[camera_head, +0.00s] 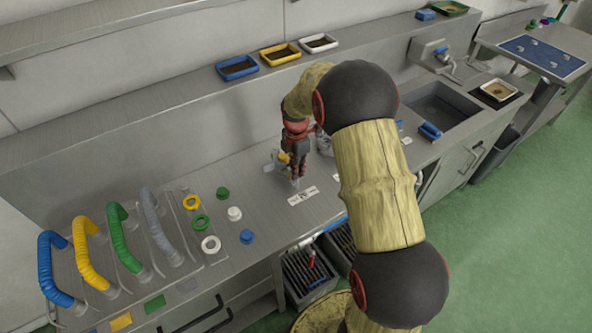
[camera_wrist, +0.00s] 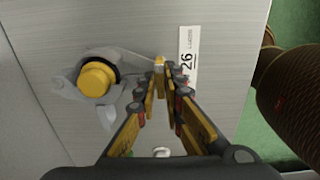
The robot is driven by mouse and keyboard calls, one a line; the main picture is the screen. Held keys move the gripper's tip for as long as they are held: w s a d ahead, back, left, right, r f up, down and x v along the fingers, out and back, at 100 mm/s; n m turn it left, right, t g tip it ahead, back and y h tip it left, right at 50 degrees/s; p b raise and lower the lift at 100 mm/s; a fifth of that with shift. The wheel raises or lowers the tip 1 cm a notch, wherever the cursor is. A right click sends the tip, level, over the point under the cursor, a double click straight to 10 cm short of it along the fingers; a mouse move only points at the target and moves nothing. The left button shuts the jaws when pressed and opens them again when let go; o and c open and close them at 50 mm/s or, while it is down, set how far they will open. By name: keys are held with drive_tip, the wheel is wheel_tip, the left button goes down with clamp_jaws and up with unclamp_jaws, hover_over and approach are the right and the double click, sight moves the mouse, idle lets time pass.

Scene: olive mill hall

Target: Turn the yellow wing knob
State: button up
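The yellow wing knob (camera_wrist: 97,78) shows in the wrist view as a round yellow cap on a grey body fixed to the steel counter. A grey arm of it reaches right towards my fingertips. In the head view it is a small yellow spot (camera_head: 284,157) beside my gripper (camera_head: 296,180). In the wrist view my gripper (camera_wrist: 161,80) points down at the counter, right of the cap. A small yellow piece (camera_wrist: 160,63) lies between or just beyond the fingertips. The fingers have a narrow gap; I cannot tell whether they touch that piece.
A label reading 26 (camera_wrist: 188,55) lies right of the fingertips. Coloured hoses, including a blue one (camera_head: 52,268), and several rings and caps stand on the counter at left. Trays line the back ledge (camera_head: 280,53). A sink (camera_head: 440,108) is at right.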

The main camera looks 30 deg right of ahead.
clamp_jaws()
